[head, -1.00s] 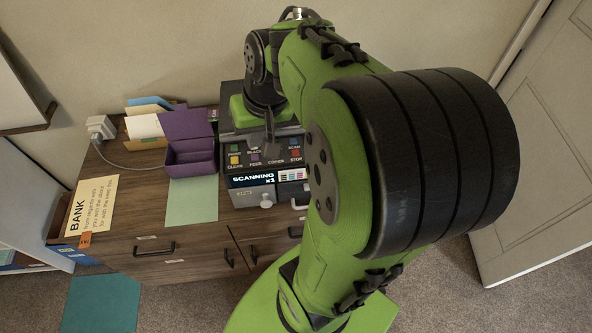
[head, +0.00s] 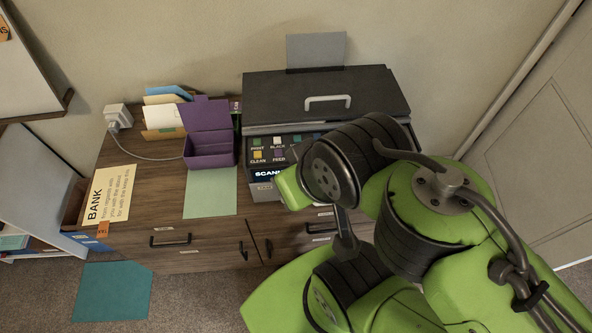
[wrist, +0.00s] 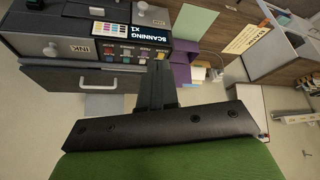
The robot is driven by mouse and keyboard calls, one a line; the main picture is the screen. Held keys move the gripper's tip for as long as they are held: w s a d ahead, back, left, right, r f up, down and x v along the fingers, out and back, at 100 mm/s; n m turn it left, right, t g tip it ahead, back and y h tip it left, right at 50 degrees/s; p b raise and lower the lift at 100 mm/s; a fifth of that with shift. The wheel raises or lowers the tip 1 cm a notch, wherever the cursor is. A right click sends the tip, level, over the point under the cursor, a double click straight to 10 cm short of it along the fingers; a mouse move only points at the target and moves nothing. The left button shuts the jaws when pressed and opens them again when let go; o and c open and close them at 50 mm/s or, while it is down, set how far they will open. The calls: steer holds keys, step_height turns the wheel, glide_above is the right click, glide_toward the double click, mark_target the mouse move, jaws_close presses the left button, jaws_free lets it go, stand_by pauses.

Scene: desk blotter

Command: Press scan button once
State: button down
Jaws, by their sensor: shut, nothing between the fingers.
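The copier's dark button panel (head: 285,147) has two rows of coloured buttons. A teal button (head: 317,135) at the right of the back row fits the scan button's place, but my arm hides its label. The panel also shows in the wrist view (wrist: 122,52), its labels too small to read. The lit display (wrist: 135,34) reads "SCANNING x1". My gripper (wrist: 158,84) is shut and empty. It appears in front of the copier, apart from the buttons. In the head view my arm covers the panel's right part.
The copier's grey-black lid (head: 325,92) has a light handle. A purple box (head: 209,147), a green sheet (head: 211,192) and a white charger (head: 118,116) with a cable lie left of it. The wooden cabinet (head: 150,215) has drawers in front. Carpet lies before it.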

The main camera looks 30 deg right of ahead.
step_height(320, 180, up, 7)
steer(key=p, duration=0.5)
steer(key=shift+d+f, duration=0.1)
